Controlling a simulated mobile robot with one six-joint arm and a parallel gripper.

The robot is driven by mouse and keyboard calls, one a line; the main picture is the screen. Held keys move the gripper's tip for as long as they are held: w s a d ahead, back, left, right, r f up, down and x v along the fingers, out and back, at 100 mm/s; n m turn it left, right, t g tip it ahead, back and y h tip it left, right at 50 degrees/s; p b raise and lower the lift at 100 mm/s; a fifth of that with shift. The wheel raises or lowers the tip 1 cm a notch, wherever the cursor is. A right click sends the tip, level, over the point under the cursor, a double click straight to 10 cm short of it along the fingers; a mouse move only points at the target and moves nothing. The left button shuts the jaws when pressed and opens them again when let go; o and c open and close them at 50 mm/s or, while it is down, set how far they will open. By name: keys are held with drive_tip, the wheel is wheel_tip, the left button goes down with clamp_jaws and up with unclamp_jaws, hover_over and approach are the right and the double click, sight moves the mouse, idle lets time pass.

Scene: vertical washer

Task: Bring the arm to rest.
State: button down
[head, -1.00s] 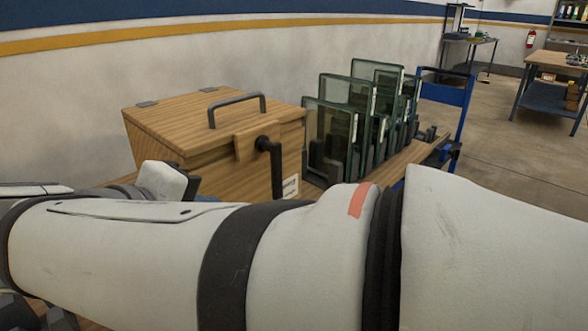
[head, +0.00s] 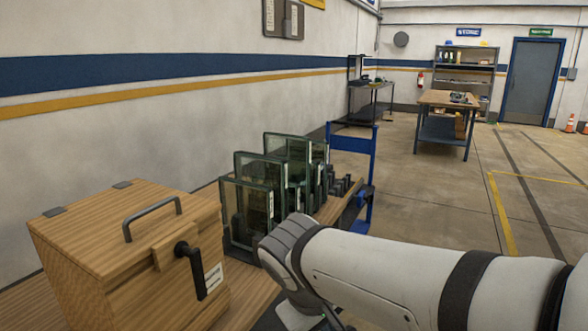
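My arm (head: 375,275) reaches in from the right edge of the head view, across the lower right. Its bend is near the bottom middle, in front of the glass panes. My gripper is not in view. A wooden box (head: 125,255) with a shut lid, a grey top handle (head: 150,217) and a black crank-like handle (head: 190,268) stands at the lower left. Several upright glass panes (head: 247,207) stand in a rack just right of the box. The arm hides part of the surface before the panes.
A blue cart frame (head: 360,150) stands at the far end of the panes' wooden bench. A workbench (head: 447,99), shelves (head: 465,60) and a door (head: 533,80) are at the back. The floor (head: 430,200) to the right is largely open.

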drive_tip(key=s+d+m+y+p, duration=0.3)
drive_tip(key=s+d+m+p, duration=0.1)
drive_tip(key=d, duration=0.5)
drive_tip(key=shift+s+d+m+g+p, duration=0.35)
drive_tip(key=shift+s+m+p, duration=0.1)
drive_tip(key=shift+m, duration=0.75)
